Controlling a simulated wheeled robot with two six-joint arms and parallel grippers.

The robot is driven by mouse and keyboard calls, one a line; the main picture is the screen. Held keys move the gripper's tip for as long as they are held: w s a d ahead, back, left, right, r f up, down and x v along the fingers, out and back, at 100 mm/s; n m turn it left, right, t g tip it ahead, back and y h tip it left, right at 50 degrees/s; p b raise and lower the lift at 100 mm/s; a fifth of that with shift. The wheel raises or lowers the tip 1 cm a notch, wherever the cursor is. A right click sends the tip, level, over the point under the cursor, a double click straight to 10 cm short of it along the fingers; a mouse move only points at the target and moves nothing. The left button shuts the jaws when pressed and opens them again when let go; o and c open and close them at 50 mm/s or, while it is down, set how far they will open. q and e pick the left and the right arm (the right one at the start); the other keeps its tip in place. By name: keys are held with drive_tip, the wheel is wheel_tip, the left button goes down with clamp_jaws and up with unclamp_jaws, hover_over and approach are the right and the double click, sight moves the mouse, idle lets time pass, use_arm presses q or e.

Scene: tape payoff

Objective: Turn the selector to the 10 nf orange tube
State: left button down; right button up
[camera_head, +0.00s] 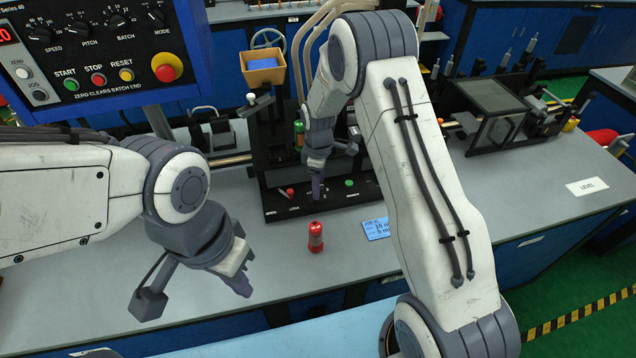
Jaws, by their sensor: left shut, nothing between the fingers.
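A black machine panel (272,201) stands at the back middle of the bench, with small white marks along its lower front. My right gripper (317,198) points down at the middle of this panel, close in front of it. I cannot tell whether its fingers are open or whether it touches a control; any selector there is hidden behind it. A blue card (377,229) reads partly "10 n". My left gripper (241,287) is shut and empty, at the front left above the bench.
A red knob (290,192) and a green button (349,183) are on the panel beside my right gripper. A control box (110,75) hangs at the upper left. A clear-sided case (493,105) stands at the back right.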

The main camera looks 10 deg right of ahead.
wheel_tip(320, 180, up, 10)
drive_tip(key=b, duration=0.2)
drive_tip(key=shift+r, duration=0.25)
drive_tip(key=shift+s, duration=0.1)
idle(0.4)
drive_tip(key=s+a+r+m, duration=0.1)
drive_tip(key=s+a+r, duration=0.2)
drive_tip(key=s+a, duration=0.3)
drive_tip(key=s+a+r+m, duration=0.1)
drive_tip(key=s+a+r, duration=0.3)
drive_tip(key=s, duration=0.5)
drive_tip(key=s+m+y, duration=0.1)
drive_tip(key=s+m, duration=0.2)
drive_tip(key=s, duration=1.4)
drive_tip(key=shift+s+a+r+m, duration=0.2)
drive_tip(key=shift+s+a+m, duration=0.1)
drive_tip(key=shift+s, duration=0.1)
